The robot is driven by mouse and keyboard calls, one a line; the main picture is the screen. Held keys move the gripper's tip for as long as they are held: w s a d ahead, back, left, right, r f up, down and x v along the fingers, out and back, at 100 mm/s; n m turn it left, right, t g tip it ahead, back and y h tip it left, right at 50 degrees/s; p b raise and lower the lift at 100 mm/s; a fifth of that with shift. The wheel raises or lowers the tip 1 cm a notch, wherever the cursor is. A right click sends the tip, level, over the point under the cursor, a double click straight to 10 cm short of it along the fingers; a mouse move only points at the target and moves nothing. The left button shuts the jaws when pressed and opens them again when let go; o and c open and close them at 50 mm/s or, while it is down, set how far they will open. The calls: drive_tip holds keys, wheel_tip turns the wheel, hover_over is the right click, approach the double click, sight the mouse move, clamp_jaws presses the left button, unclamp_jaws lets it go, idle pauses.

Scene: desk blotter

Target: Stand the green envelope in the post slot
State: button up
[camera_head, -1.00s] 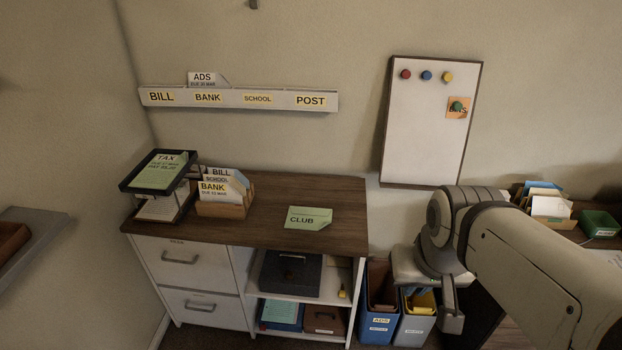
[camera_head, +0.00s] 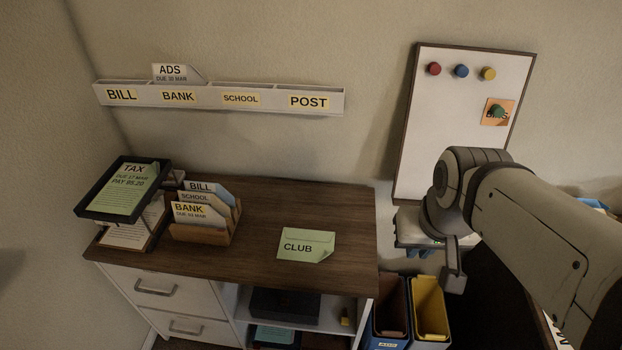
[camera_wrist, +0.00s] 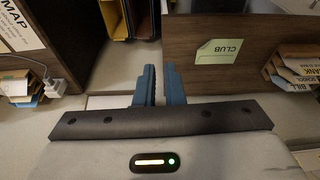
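The green envelope (camera_head: 300,244), marked CLUB, lies flat on the brown cabinet top, right of the wooden letter holder. In the wrist view it shows upside down (camera_wrist: 220,52). The post slot (camera_head: 318,102) is the right-end pocket of a white wall rack, labelled POST in yellow; no letter shows in it. My gripper (camera_wrist: 160,78) holds nothing; its two blue fingers stand a narrow gap apart.
An ADS letter (camera_head: 170,72) stands at the rack's left part. A wooden holder (camera_head: 208,236) with several letters and a black tray (camera_head: 124,188) with a TAX paper occupy the cabinet's left. Bins (camera_head: 430,308) stand below; bare cabinet top surrounds the envelope.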

drive_tip(key=shift+s+d, duration=0.15)
drive_tip(key=m+t+y+b, duration=0.1)
drive_tip(key=m+y+b, duration=0.3)
drive_tip(key=m+b, duration=0.65)
hover_over(330, 254)
drive_tip(key=s+d, duration=0.3)
drive_tip(key=shift+n, duration=0.45)
drive_tip(key=f, duration=2.5)
drive_tip(key=shift+a+f, duration=0.2)
drive_tip(key=b+x, duration=0.3)
drive_tip(key=x, duration=0.3)
drive_tip(key=shift+f, duration=0.3)
drive_tip(key=shift+w+a+f, duration=0.15)
drive_tip(key=shift+w+f, duration=0.1)
drive_tip(key=shift+f, duration=0.05)
drive_tip(key=shift+r, duration=0.1)
clamp_jaws()
